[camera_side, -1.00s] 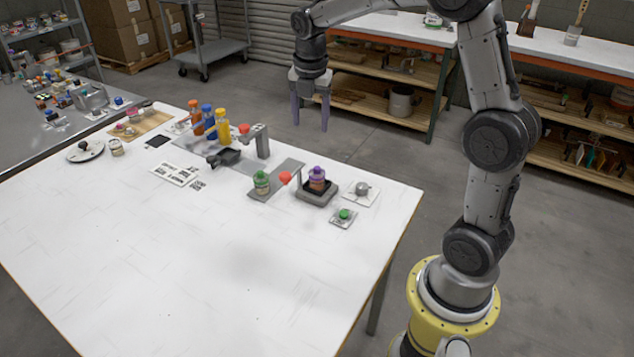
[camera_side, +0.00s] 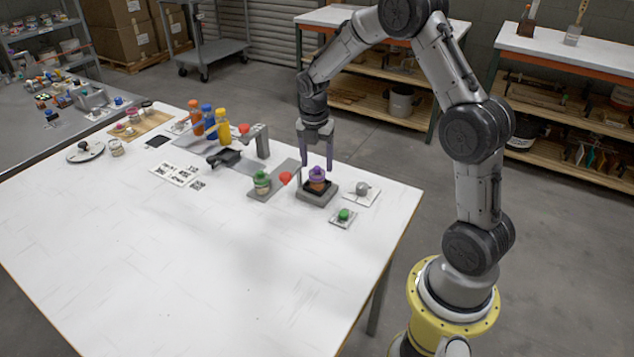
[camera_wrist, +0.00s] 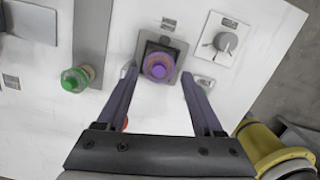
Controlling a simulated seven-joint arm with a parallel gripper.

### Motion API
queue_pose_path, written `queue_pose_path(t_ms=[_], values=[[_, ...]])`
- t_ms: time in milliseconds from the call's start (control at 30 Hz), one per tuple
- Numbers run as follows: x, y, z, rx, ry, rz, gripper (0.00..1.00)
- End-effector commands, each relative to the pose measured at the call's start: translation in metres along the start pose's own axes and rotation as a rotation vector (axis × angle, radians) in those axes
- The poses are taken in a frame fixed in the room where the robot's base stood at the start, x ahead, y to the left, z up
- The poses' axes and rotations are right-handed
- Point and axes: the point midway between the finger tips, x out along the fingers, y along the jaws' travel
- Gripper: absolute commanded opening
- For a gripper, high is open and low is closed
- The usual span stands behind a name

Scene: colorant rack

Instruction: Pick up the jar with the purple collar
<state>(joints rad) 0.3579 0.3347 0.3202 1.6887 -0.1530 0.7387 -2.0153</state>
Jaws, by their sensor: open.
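The jar with the purple collar (camera_side: 317,178) stands upright on a dark square holder (camera_side: 318,193) near the table's right side. It also shows in the wrist view as a purple ring with an orange-brown centre (camera_wrist: 157,67). My gripper (camera_side: 317,165) is above the holder, its two fingers pointing down and apart, one on each side of the jar in the picture. In the wrist view my gripper (camera_wrist: 158,80) is open and empty, with the jar between and slightly beyond the fingertips. I cannot tell the exact height of the fingertips against the collar.
A jar with a green collar (camera_side: 262,183) stands left on a grey strip, with a red knob (camera_side: 286,178) between. A green button (camera_side: 344,215) and a plate with a grey knob (camera_side: 362,188) sit to the right. Orange, blue and yellow bottles stand behind. The table's front is clear.

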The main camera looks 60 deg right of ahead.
Motion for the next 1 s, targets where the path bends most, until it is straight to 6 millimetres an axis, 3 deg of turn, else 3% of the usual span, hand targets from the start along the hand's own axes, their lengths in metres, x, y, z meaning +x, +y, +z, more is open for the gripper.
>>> queue_pose_path(t_ms=[200, 533, 900, 1000], values=[[0.032, 0.001, 0.001, 0.001, 0.002, -0.004, 0.69], [0.038, 0.001, 0.001, 0.001, 0.000, -0.001, 0.69], [0.038, 0.002, 0.001, 0.001, 0.000, -0.001, 0.04], [0.038, 0.002, 0.002, 0.001, -0.001, 0.000, 0.00]])
